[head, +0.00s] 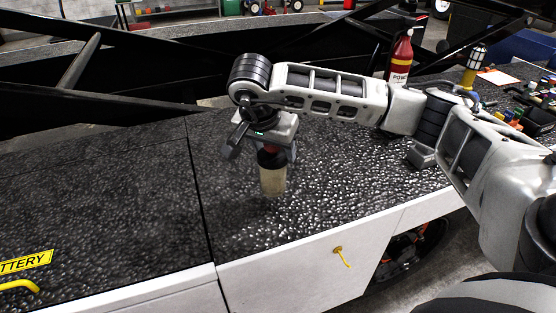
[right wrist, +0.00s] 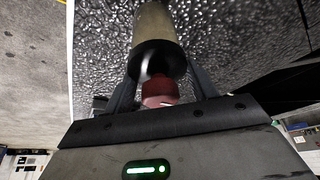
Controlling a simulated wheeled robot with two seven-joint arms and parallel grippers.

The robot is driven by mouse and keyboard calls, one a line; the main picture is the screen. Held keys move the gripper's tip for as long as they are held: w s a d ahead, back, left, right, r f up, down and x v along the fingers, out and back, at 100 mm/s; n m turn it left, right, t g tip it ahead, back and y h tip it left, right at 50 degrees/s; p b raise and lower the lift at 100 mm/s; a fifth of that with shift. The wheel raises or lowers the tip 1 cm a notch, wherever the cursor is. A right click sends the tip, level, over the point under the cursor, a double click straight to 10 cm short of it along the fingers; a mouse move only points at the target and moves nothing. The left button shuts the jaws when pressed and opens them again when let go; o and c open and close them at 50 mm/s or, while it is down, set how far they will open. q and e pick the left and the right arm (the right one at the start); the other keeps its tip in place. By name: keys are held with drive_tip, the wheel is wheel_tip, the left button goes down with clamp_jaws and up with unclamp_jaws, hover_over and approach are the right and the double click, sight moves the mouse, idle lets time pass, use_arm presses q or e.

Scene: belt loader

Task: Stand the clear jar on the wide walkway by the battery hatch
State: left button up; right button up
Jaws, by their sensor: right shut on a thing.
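The clear jar (head: 272,179) has a pale body, a dark collar and a red top. My right gripper (head: 272,155) is shut on its upper part from above and holds it upright over the wide black textured walkway (head: 345,180). I cannot tell whether its base touches the surface. In the right wrist view the jar (right wrist: 160,28) sits between the fingers, its red cap (right wrist: 160,92) near the palm; its far end is cut off. The battery hatch (head: 90,215) is the black panel left of a seam, with a yellow label. My left gripper is not in view.
A red fire extinguisher (head: 400,55) and a yellow-black lamp (head: 473,65) stand at the back right, near several small coloured items (head: 535,105). Dark beams (head: 90,65) run behind the walkway. A yellow handle (head: 342,256) is on the white front panel. The walkway around the jar is clear.

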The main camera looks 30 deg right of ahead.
drive_tip(key=shift+w+d+f, duration=0.15)
drive_tip(key=shift+d+f, duration=0.25)
drive_tip(key=shift+f, duration=0.15)
drive_tip(key=shift+w+d+f+p, duration=0.15)
drive_tip(key=shift+f+p, duration=0.1)
drive_tip(key=shift+f, duration=0.7)
drive_tip(key=shift+s+d+f+p, duration=0.1)
drive_tip(key=shift+f+p, duration=0.1)
drive_tip(key=shift+f, duration=0.7)
drive_tip(key=o, duration=1.5)
drive_tip(key=shift+f, duration=0.1)
drive_tip(key=b+v, duration=0.1)
drive_tip(key=v, duration=1.1)
drive_tip(key=shift+d, duration=0.1)
